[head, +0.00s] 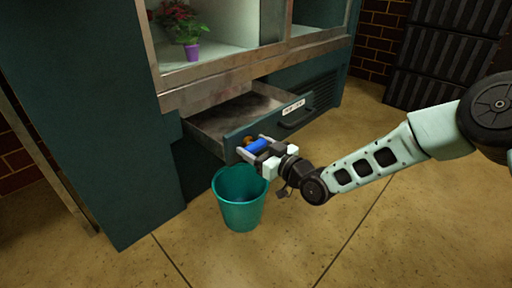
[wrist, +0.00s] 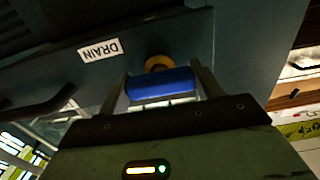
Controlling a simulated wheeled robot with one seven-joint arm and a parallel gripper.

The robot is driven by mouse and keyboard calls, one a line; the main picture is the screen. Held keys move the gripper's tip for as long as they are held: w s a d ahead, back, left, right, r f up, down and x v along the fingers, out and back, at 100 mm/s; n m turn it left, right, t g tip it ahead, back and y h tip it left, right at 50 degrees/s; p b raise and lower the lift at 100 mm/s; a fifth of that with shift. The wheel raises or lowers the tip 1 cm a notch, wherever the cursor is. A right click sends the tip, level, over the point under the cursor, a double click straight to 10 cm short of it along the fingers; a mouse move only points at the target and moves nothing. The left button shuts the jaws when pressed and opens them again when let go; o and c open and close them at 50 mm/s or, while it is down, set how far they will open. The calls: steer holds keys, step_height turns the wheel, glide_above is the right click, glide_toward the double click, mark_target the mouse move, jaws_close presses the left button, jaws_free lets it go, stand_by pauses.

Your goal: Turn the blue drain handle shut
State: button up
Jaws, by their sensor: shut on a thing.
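In the wrist view the handle (wrist: 161,85) lies across between the two fingers, in front of a brass fitting (wrist: 159,62). My gripper (head: 258,147) is shut on the handle, with a finger at each end of it. It also shows in the wrist view (wrist: 162,90). A white DRAIN label (wrist: 100,50) is on the panel beside the handle. Whether the valve is open or shut cannot be told.
A teal bucket (head: 240,200) stands on the floor below my gripper. A potted plant in a purple pot (head: 192,50) is on the shelf. Dark crates (head: 445,60) stand at the back right. The floor at front is clear.

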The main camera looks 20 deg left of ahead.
steer(key=m+p, duration=0.2)
steer(key=m, duration=0.2)
steer(key=shift+r, duration=0.1)
steer(key=m+p, duration=0.1)
steer(key=m, duration=0.8)
steer(key=shift+m, duration=0.3)
steer(key=shift+m+b, duration=0.3)
steer(key=shift+m, duration=1.8)
steer(key=o, duration=1)
